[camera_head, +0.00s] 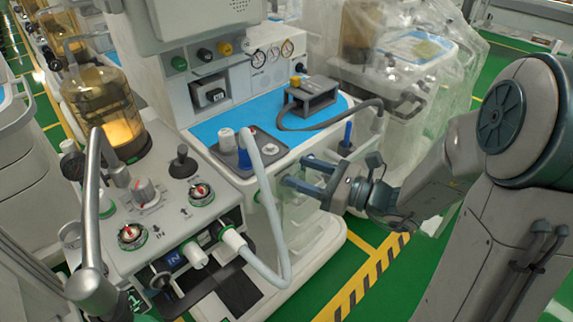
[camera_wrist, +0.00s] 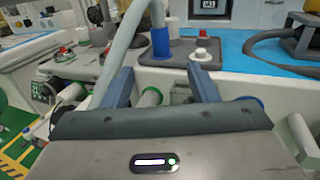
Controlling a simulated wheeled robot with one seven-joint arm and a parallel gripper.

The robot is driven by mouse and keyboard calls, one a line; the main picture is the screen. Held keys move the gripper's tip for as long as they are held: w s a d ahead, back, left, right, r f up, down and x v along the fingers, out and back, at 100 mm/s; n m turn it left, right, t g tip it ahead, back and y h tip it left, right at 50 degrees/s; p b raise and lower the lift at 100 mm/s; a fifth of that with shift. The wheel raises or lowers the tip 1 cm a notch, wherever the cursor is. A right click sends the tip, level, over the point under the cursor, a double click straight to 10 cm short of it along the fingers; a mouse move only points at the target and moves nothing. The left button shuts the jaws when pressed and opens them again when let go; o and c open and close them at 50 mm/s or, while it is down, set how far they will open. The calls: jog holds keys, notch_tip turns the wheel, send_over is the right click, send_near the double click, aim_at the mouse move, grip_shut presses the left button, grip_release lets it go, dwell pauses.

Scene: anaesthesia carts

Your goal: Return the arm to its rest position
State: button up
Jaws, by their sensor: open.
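My gripper (camera_head: 293,171) is at the end of my arm, which reaches in from the right in the head view. Its two blue fingers are apart, near the front edge of the anaesthesia cart (camera_head: 320,225). In the wrist view my gripper (camera_wrist: 161,78) is open, and I see nothing held between the fingers. A pale hose (camera_head: 270,215) hangs in a loop left of the fingers in the head view. In the wrist view the hose (camera_wrist: 122,45) crosses close to the left finger; I cannot tell whether they touch.
A blue worktop (camera_head: 225,125) carries a grey stand (camera_head: 310,97). An amber canister (camera_head: 100,105) and a metal tube (camera_head: 92,200) are at the left. A plastic-wrapped cart (camera_head: 400,85) stands behind my arm. Green floor with a striped line (camera_head: 365,280) shows below my gripper.

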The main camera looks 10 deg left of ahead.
jog(key=shift+s+d, duration=0.15)
jog(key=shift+d, duration=0.2)
jog(key=s+d+r+n+g+h+p, duration=0.2)
jog(key=s+r+n+g+h+p, duration=0.2)
jog(key=s+n+g+h+p, duration=0.65)
jog(key=s+d+r+n+t+h+p, duration=0.2)
jog(key=d+r+n+t+h, duration=0.4)
jog(key=d+r+n, duration=0.3)
jog(key=d+n+p, duration=0.1)
jog(key=d+n, duration=0.1)
jog(key=d, duration=0.2)
jog(key=shift+s+n+p, duration=0.35)
jog(key=shift+t, duration=0.25)
